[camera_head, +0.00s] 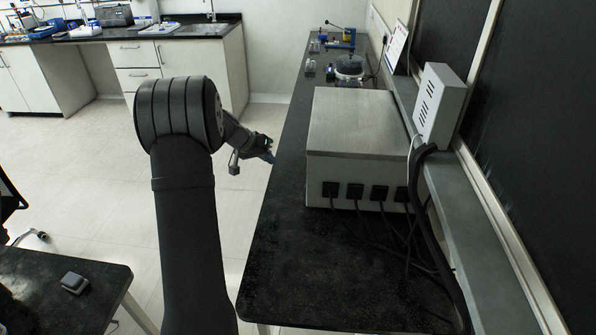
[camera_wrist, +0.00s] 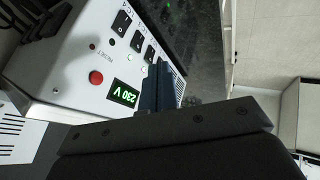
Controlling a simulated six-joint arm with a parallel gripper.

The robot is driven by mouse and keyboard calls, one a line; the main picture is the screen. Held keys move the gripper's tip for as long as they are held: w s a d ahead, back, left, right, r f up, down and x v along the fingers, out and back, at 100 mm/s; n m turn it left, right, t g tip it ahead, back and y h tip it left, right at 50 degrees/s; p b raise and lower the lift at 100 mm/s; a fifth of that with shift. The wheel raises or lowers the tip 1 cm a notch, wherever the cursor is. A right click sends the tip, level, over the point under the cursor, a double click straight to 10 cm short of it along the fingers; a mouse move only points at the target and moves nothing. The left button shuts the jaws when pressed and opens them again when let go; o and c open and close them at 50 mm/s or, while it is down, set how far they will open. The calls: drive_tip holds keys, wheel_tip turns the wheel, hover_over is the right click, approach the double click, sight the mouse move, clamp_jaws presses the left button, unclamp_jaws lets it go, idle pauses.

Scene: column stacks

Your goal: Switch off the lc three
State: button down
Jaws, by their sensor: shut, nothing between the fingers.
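The power box (camera_head: 350,125) stands on the black bench, its plug side facing the head camera. Its switch panel (camera_wrist: 75,62) shows only in the wrist view. A slanting row of black rocker switches holds a top switch (camera_wrist: 122,22), a middle one (camera_wrist: 138,40) and a lower one (camera_wrist: 149,54). Their small labels are too small to read surely, so I cannot tell which is lc three. Small green lights glow beside the lower switches. My gripper (camera_head: 269,154) is shut and empty at the box's left; its fingers (camera_wrist: 158,88) hide the row's lower end.
The panel also has a red reset button (camera_wrist: 95,77) and a green display (camera_wrist: 124,93) reading 230 V. Black cables (camera_head: 400,240) run from the plugs along the bench. A grey wall box (camera_head: 438,105) stands at the right.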

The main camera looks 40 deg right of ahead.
drive_tip(key=shift+f, duration=0.1)
drive_tip(key=x, duration=1)
drive_tip(key=shift+s+d+f, duration=0.1)
drive_tip(key=shift+f, duration=0.05)
drive_tip(key=shift+s+d+r, duration=0.2)
drive_tip(key=shift+s+d, duration=0.25)
drive_tip(key=shift+s+d+r, duration=0.2)
drive_tip(key=shift+s+d, duration=0.2)
drive_tip(key=shift+s, duration=0.1)
drive_tip(key=shift+s+d, duration=0.4)
drive_tip(key=shift+s+d+r, duration=0.2)
drive_tip(key=shift+s+d, duration=0.05)
drive_tip(key=shift+r, duration=0.1)
